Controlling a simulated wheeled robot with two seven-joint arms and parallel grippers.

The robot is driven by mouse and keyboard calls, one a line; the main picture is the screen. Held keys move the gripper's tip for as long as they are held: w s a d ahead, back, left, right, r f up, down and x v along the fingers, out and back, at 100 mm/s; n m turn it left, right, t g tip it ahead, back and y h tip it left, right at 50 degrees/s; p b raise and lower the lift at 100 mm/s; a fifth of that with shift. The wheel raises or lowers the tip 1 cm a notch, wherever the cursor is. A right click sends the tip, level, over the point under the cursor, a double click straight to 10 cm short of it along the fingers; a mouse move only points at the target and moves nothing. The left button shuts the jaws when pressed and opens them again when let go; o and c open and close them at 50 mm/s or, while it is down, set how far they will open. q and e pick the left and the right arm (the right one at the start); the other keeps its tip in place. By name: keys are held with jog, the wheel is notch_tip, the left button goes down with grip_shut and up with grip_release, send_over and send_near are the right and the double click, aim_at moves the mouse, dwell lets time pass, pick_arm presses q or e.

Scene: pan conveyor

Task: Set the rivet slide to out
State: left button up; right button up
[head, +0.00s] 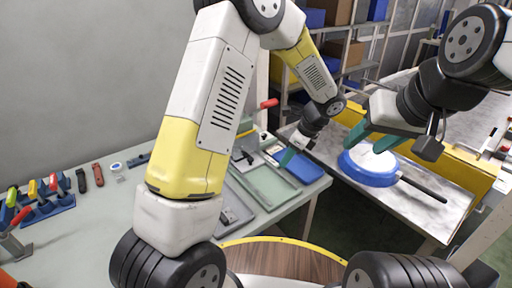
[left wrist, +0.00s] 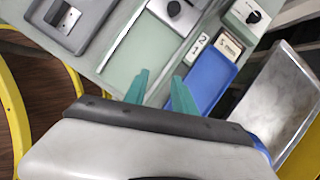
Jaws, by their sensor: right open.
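A dark grey panel with a metal slotted piece (left wrist: 66,18) lies on the table at the upper left of the left wrist view. A block with a black knob (left wrist: 175,8) stands beyond a pale green plate (left wrist: 150,48). I cannot tell from any marking which is the rivet slide. My left gripper (head: 289,157) hangs over the table's right part near the blue tray; in the left wrist view its teal fingers (left wrist: 160,92) are apart with nothing between them. My right gripper (head: 373,138) is open, its teal fingers by a blue round pan (head: 368,178) on the conveyor.
A blue tray (left wrist: 210,82) and number tiles (left wrist: 200,47) lie right of the plate, with another knobbed block (left wrist: 248,16) behind. Coloured-handled tools in a blue rack (head: 45,210) are at the table's left. The conveyor (head: 440,212) has a yellow side wall.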

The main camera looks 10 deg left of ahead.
pick_arm(q)
jog(key=shift+w+f, duration=0.1)
jog(key=shift+f, duration=0.15)
send_over(251, 158)
jog(key=s+d, duration=0.1)
jog(key=d, duration=0.2)
jog(key=x, duration=0.4)
jog(key=shift+a+f, duration=0.1)
jog(key=shift+a, duration=0.35)
jog(key=shift+a+f, duration=0.1)
jog(key=shift+f, duration=0.25)
jog(key=shift+c, duration=0.2)
grip_shut()
